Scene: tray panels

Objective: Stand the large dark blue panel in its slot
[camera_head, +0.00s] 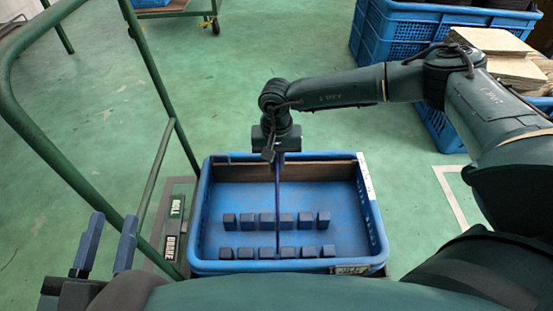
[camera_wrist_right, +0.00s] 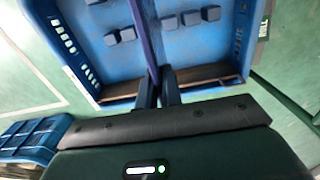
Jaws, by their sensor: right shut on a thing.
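The large dark blue panel (camera_head: 277,195) is seen nearly edge-on as a thin upright strip. My right gripper (camera_head: 279,154) is shut on its far end, near the back wall of the blue tray (camera_head: 203,225). The panel runs between the middle blocks of the back row (camera_head: 266,220) and the front row (camera_head: 266,252). I cannot tell whether its lower edge touches the tray floor. In the right wrist view the panel (camera_wrist_right: 148,38) extends from between the fingers (camera_wrist_right: 158,88). My left gripper (camera_head: 107,232) is open and empty, left of the tray.
A green metal cart frame (camera_head: 160,175) stands close to the tray's left side. Stacked blue crates (camera_head: 400,45) and boards (camera_head: 495,42) stand at the back right. The tray floor is clear apart from the two rows of blocks and the panel.

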